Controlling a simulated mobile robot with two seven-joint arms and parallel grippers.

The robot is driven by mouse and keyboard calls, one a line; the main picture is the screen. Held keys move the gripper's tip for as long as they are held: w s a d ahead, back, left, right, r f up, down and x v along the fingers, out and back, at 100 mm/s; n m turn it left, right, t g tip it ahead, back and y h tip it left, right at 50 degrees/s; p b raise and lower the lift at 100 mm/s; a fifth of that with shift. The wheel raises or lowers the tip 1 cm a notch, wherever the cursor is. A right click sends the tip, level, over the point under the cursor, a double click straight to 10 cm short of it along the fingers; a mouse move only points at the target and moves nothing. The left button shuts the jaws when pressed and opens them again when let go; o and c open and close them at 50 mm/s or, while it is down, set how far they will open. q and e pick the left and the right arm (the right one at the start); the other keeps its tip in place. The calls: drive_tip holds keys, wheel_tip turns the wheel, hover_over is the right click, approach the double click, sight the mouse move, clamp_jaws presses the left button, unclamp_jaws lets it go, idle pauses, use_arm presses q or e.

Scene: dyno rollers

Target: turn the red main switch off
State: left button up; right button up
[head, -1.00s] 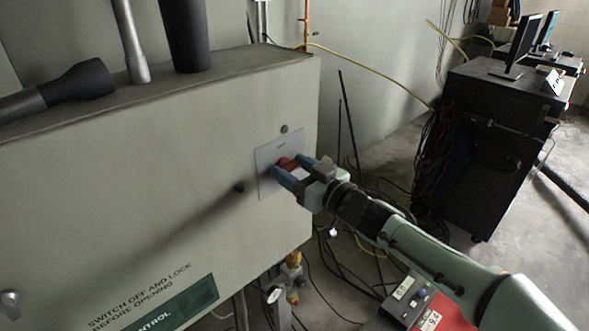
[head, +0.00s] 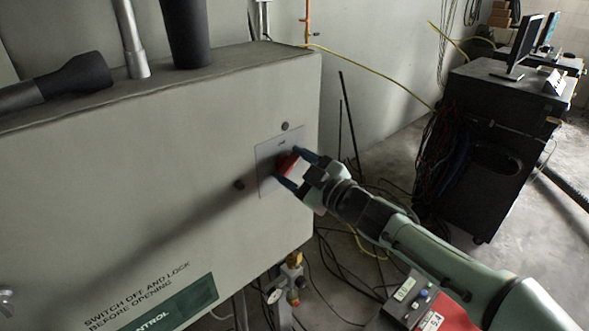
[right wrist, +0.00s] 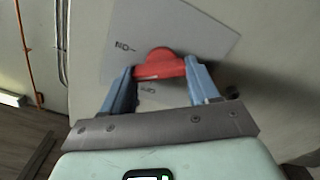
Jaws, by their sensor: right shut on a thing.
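The red main switch (head: 287,162) is a rotary knob on a pale plate (head: 266,160) on the front of the grey cabinet, near its right edge. My right gripper (head: 289,167) is shut on it, one finger on each side. In the right wrist view the red knob (right wrist: 160,63) sits between the two blue fingertips, its bar running across from one to the other. A printed ON mark shows beside it, and another small mark shows below it, partly unclear. My left gripper is not in view.
The grey cabinet (head: 110,190) fills the left, with a green label (head: 170,305) low on its front. A small dark knob (head: 239,184) and a round stud (head: 285,126) stand near the plate. A black cabinet (head: 500,140) with screens is at the right; cables lie between.

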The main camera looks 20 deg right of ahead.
drive_tip(key=n+b, duration=0.1)
drive_tip(key=n, duration=0.4)
drive_tip(key=shift+a+f+n, duration=0.1)
drive_tip(key=shift+n, duration=0.2)
use_arm(q)
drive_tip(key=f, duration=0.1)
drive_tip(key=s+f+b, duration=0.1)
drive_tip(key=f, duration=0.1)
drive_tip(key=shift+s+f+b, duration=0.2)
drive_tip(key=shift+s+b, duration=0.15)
drive_tip(key=shift+b, duration=0.05)
use_arm(e)
drive_tip(key=n, duration=0.5)
drive_tip(key=shift+a, duration=0.1)
drive_tip(key=shift+n, duration=0.3)
drive_tip(key=o, duration=1.1)
drive_tip(key=shift+c, duration=0.2)
drive_tip(key=shift+s, duration=0.1)
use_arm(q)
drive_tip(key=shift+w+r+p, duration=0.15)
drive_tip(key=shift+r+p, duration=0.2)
use_arm(e)
drive_tip(key=v, duration=1.3)
drive_tip(key=shift+s, duration=0.15)
